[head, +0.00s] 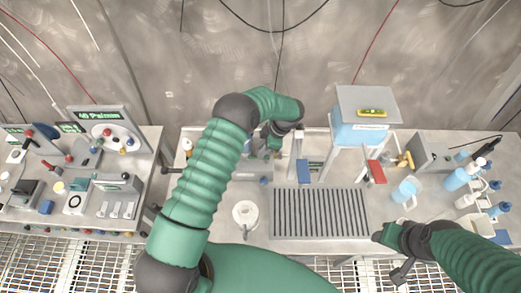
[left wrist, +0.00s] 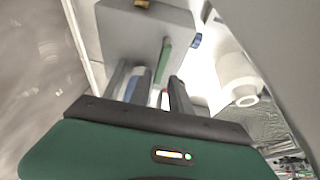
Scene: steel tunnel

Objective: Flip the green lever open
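The green lever (left wrist: 164,58) stands out from the face of a grey box (left wrist: 120,32) in the left wrist view. My left gripper (left wrist: 150,88) is open, with one dark finger on each side of the lever's line. The lever lies just beyond and between the fingertips; I cannot tell whether they touch it. In the head view my left gripper (head: 268,143) is over the back of the bench, and the lever cannot be made out there. My right gripper (head: 388,255) hangs apart at the lower right, its fingers spread and empty.
A black ribbed mat (head: 320,213) lies on the bench, with a white round item (head: 245,213) to its left. A blue-and-grey stand (head: 362,118) is at the back. Bottles (head: 457,180) stand at right. An instrument panel (head: 105,130) is at left.

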